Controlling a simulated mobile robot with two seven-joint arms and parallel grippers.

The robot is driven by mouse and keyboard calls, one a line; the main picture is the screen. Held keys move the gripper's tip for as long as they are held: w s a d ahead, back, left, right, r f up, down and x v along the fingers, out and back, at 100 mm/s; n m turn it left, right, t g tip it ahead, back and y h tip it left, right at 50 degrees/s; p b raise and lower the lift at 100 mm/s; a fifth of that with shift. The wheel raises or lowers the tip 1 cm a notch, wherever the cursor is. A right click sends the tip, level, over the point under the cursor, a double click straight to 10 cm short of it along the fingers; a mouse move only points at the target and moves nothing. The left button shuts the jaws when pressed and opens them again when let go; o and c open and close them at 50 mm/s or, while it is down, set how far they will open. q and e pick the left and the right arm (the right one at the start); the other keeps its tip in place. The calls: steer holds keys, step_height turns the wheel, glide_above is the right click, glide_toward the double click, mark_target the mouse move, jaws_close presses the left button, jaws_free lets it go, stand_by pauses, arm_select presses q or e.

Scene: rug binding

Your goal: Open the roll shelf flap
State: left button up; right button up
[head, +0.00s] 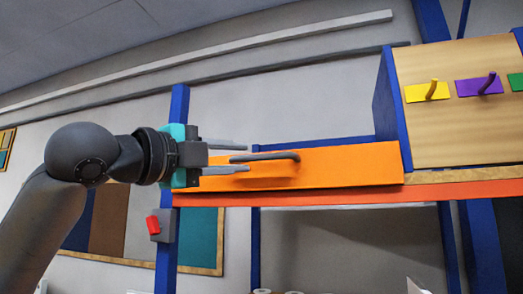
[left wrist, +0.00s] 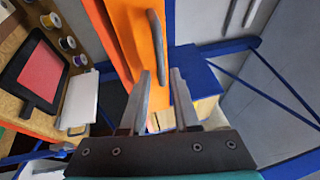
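The roll shelf flap (head: 335,165) is a long orange panel above a red-orange shelf edge; it also shows in the left wrist view (left wrist: 131,30). Its dark grey bar handle (head: 275,156) stands out from its face, and shows in the left wrist view (left wrist: 157,45). My left gripper (head: 236,157) is at the flap's left part, fingers pointing right. Its fingers are apart, with the handle's near end appearing between the tips (left wrist: 161,75). I see no clear contact with the handle. My right gripper is not in view.
Blue posts (head: 172,230) frame the shelf. A wooden board (head: 465,115) with yellow and purple hook plates stands at the right. A red switch on a grey box (head: 155,227) is below my left gripper. The left wrist view shows a red-faced, black-framed panel (left wrist: 43,75).

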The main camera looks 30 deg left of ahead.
mark_target(257, 158)
arm_select(q)
steer(key=p+x, duration=0.1)
steer(key=x, duration=0.5)
steer(key=shift+w+p, duration=0.3)
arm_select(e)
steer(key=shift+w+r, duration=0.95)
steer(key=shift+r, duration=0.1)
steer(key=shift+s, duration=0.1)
arm_select(q)
jaws_close()
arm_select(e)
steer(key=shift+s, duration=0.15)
